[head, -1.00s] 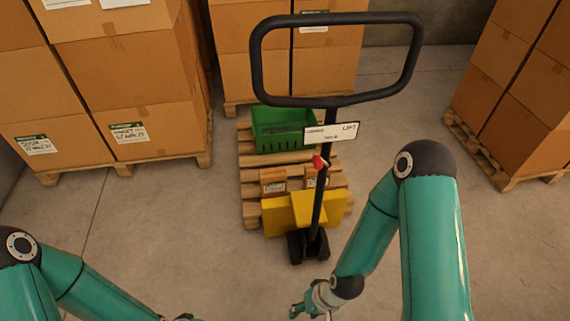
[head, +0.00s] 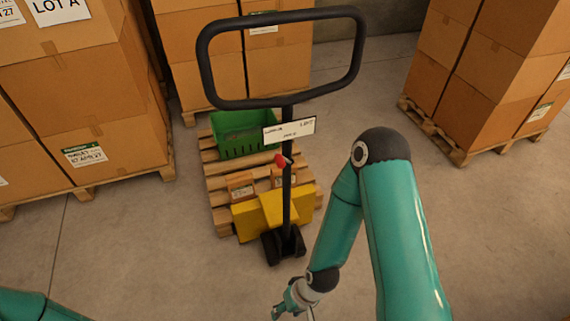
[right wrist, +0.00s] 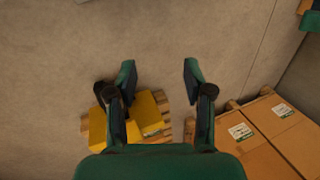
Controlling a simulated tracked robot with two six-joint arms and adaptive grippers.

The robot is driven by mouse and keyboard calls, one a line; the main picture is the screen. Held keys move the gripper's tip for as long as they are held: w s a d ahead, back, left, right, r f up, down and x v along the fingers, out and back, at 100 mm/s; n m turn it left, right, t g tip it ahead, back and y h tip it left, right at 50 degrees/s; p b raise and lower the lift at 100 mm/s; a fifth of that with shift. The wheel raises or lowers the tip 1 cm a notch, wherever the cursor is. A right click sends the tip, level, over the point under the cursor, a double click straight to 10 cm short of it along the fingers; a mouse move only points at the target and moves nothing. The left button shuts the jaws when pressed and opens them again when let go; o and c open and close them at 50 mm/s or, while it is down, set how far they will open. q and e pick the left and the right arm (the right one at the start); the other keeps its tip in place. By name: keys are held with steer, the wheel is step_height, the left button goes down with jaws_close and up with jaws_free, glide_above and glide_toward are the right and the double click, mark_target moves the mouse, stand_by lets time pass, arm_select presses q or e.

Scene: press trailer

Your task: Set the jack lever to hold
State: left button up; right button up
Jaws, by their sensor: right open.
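The pallet jack stands ahead of me with a black loop handle (head: 282,106) on a dark upright shaft. A small red lever (head: 281,160) sits on the shaft just below a white label plate (head: 289,130); the plate seems to read LIFT at its right end, the rest is too small to read. The yellow jack body (head: 262,212) is at the shaft's foot. My right gripper (head: 292,309) is low at the bottom of the head view, in front of the jack and well below the lever. In the right wrist view the right gripper (right wrist: 158,75) is open and empty. My left gripper is out of view.
A wooden pallet (head: 218,185) under the jack carries a green crate (head: 240,141) and small cartons. Stacked boxes (head: 85,110) on pallets stand at left, behind, and at right (head: 490,80). Concrete floor (head: 130,255) is clear around the jack.

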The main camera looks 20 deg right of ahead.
stand_by(0.6)
steer(key=t+h+b, duration=0.6)
steer(key=t+b, duration=1.1)
steer(key=b, duration=1.4)
glide_toward(282, 166)
steer(key=s, duration=0.6)
steer(key=w+p, duration=0.2)
steer(key=w, duration=0.3)
steer(key=w+p, duration=0.3)
steer(key=w, duration=0.3)
steer(key=w+d+p, duration=0.1)
steer(key=w+p, duration=0.2)
steer(key=w, duration=0.3)
steer(key=shift+d+f, duration=0.1)
steer(key=shift+f, duration=0.1)
